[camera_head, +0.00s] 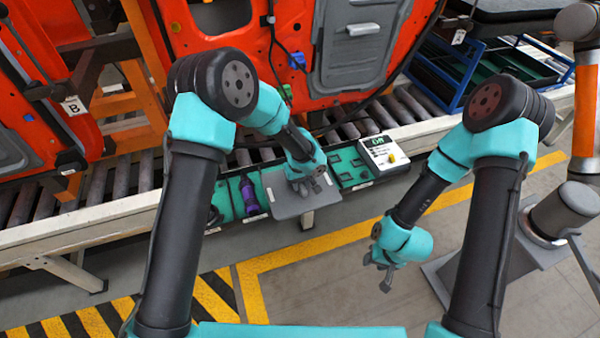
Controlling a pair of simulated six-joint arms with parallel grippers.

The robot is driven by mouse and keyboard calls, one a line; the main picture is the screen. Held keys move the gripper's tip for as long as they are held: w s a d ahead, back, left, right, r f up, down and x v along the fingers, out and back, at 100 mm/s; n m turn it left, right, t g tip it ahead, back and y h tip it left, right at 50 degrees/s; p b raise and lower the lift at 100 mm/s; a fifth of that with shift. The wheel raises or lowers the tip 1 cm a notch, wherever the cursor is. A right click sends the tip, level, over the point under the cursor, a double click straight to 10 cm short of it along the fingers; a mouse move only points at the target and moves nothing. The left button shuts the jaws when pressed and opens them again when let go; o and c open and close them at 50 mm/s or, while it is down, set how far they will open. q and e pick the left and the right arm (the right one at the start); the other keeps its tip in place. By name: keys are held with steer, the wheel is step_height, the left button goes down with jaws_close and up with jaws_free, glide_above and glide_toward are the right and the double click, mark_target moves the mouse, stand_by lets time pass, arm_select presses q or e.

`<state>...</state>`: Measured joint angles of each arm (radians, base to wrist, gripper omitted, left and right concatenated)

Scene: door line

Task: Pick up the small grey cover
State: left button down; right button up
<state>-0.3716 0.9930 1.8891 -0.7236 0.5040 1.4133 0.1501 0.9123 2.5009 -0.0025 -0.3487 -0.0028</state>
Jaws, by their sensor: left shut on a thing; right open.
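The small grey cover (288,205) is a flat, roughly square plate over the teal parts tray (272,182), in front of the conveyor. My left gripper (308,187) is shut on the cover from above, near its middle. The cover hides part of the tray, and I cannot tell whether it touches the tray. My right gripper (379,281) is open and empty, hanging over the grey floor at the right, well away from the cover.
A white box with a green display and yellow button (381,154) stands right of the tray's dark parts (350,163). A purple tool (249,193) lies at left. Orange doors, one with a larger grey panel (357,45), stand behind the rollers. Floor in front is clear.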

mark_target(300, 207)
arm_select(q)
steer(key=s, duration=0.8)
steer(key=shift+s+d+r, duration=0.1)
steer(key=shift+s+r, duration=0.05)
steer(key=shift+r, duration=0.25)
